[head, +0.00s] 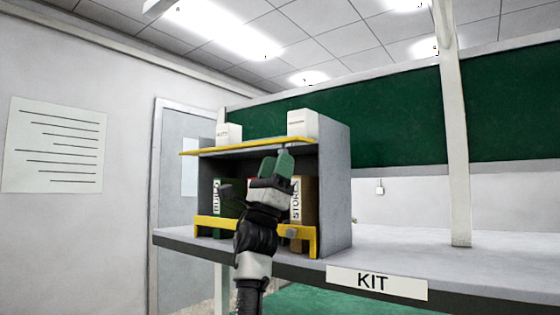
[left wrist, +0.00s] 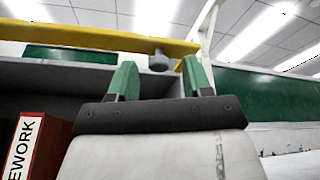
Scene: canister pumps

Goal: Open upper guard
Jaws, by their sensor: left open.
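The upper guard (head: 215,149) is a yellow bar along the top front edge of a grey cabinet (head: 337,185). In the left wrist view the yellow bar (left wrist: 85,38) crosses the top of the picture, with a grey knob (left wrist: 159,61) on its underside. My left gripper (head: 283,162) is open just below the bar, toward its right part. In the left wrist view the green fingers of the left gripper (left wrist: 158,78) stand apart, with the knob beyond and between their tips. Contact is not clear. My right gripper is not in view.
A lower yellow guard (head: 212,223) with a grey knob (head: 291,234) crosses the cabinet's lower front, partly behind my arm. Binders stand inside, including a brown one (head: 309,190). White boxes (head: 302,124) stand on top. The shelf marked KIT (head: 420,240) is clear to the right.

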